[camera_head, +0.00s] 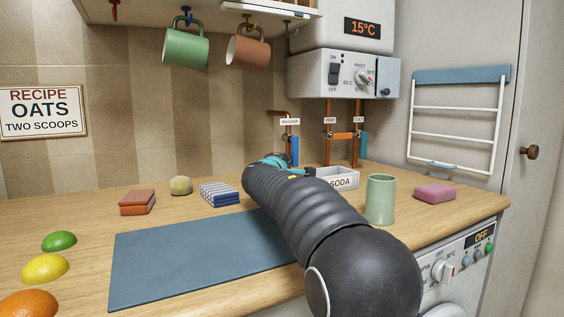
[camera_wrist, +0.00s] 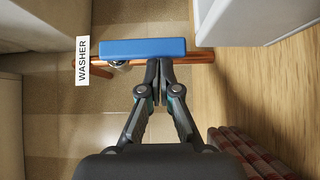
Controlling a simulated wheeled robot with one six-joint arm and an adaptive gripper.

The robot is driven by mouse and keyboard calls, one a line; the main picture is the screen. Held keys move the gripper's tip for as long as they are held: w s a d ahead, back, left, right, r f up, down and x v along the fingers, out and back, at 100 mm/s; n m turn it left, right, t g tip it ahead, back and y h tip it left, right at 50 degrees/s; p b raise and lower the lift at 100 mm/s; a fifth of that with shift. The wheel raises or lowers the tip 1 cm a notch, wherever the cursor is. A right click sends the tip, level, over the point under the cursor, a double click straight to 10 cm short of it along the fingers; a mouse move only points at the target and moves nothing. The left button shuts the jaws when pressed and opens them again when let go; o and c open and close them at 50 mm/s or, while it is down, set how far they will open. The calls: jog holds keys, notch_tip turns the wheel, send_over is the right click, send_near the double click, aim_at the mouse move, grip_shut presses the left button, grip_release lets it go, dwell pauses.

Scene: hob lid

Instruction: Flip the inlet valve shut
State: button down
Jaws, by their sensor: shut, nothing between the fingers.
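The washer valve's blue lever (camera_head: 295,150) hangs upright below the WASHER label (camera_head: 290,121), at the back wall. In the wrist view the lever (camera_wrist: 143,49) lies lengthwise along the copper pipe (camera_wrist: 200,57), beside the WASHER label (camera_wrist: 82,60). My gripper (camera_wrist: 159,66) is shut and empty, its fingertips right at the lever's edge. I cannot tell whether they touch it. In the head view my gripper (camera_head: 283,161) is mostly hidden behind my arm, close to the lever's lower end.
VENT (camera_head: 330,120) and COLD (camera_head: 359,120) pipes with a teal lever (camera_head: 363,145) stand to the right. A SODA box (camera_head: 343,180), green cup (camera_head: 380,200) and pink sponge (camera_head: 435,194) are on the counter nearby. A striped cloth (camera_head: 220,194) lies left of my arm.

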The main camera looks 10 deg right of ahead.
jog(key=shift+f, duration=0.1)
jog(key=shift+w+d+f+b, duration=0.1)
jog(key=shift+d+f+b, duration=0.2)
jog(key=shift+b, duration=0.65)
jog(key=shift+r, duration=0.15)
jog(key=shift+d, duration=0.1)
jog(key=a, duration=0.1)
jog(key=s+a+b, duration=0.1)
jog(key=a, duration=0.2)
jog(key=shift+s+a+b, duration=0.3)
jog(key=shift+s+b, duration=0.05)
jog(key=b+v, duration=0.1)
jog(key=v, duration=0.8)
jog(key=shift+s+d+b, duration=0.1)
jog(key=shift+s+b, duration=0.15)
jog(key=shift+b, duration=0.15)
